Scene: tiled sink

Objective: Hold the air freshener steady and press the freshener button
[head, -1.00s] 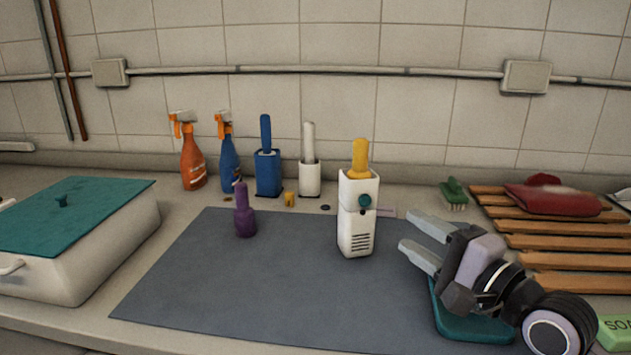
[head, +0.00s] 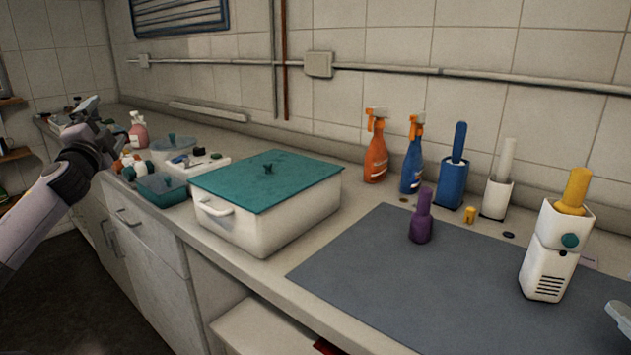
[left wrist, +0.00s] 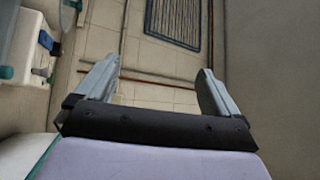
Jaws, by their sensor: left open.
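The air freshener (head: 545,262) is a white upright box with a round teal button (head: 570,240) on its front and a yellow top. It stands on the grey mat at the right of the head view. My left gripper (head: 82,104) is far left of it, above the far end of the counter. In the left wrist view its two fingers (left wrist: 155,78) are spread apart with nothing between them. Only a fingertip of my right gripper (head: 620,322) shows at the right edge, beside the freshener and apart from it.
A white box with a teal lid (head: 268,190) stands left of the mat (head: 400,285). A purple bottle (head: 421,222) stands on the mat. Orange (head: 375,150) and blue (head: 412,160) spray bottles and brush holders line the wall. Small items crowd the counter near my left gripper.

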